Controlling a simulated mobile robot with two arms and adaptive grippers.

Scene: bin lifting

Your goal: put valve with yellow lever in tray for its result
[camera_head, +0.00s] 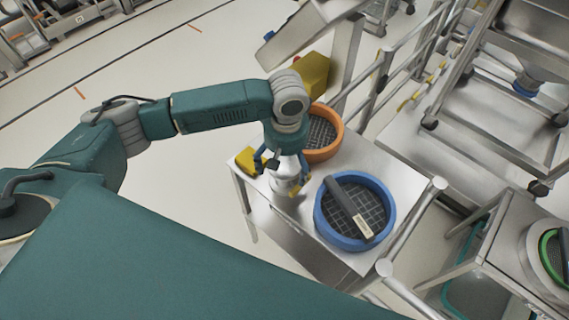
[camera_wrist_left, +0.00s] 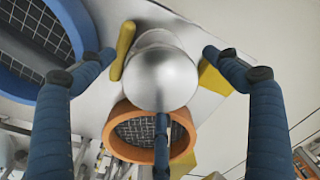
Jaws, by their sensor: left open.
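A silver, rounded valve (camera_head: 286,178) stands on the metal table below my left gripper. The wrist view shows its shiny top (camera_wrist_left: 161,78) from close up, with a yellow lever (camera_wrist_left: 123,48) beside it. My left gripper (camera_head: 284,170) is open, its blue fingers (camera_wrist_left: 160,85) spread around the valve with gaps at the two sides. The third finger overlaps the valve's lower edge in the wrist view; contact cannot be told. A round orange tray (camera_head: 337,145) with mesh stands behind the valve, and a round blue tray (camera_head: 319,216) stands to its right. My right gripper is not in view.
A dark bar with a label (camera_head: 348,207) lies across the blue tray. A yellow block (camera_head: 247,160) sits at the table's left edge (camera_head: 262,205). A post (camera_head: 344,58) and rails (camera_head: 405,70) stand behind the table. Open floor lies to the left.

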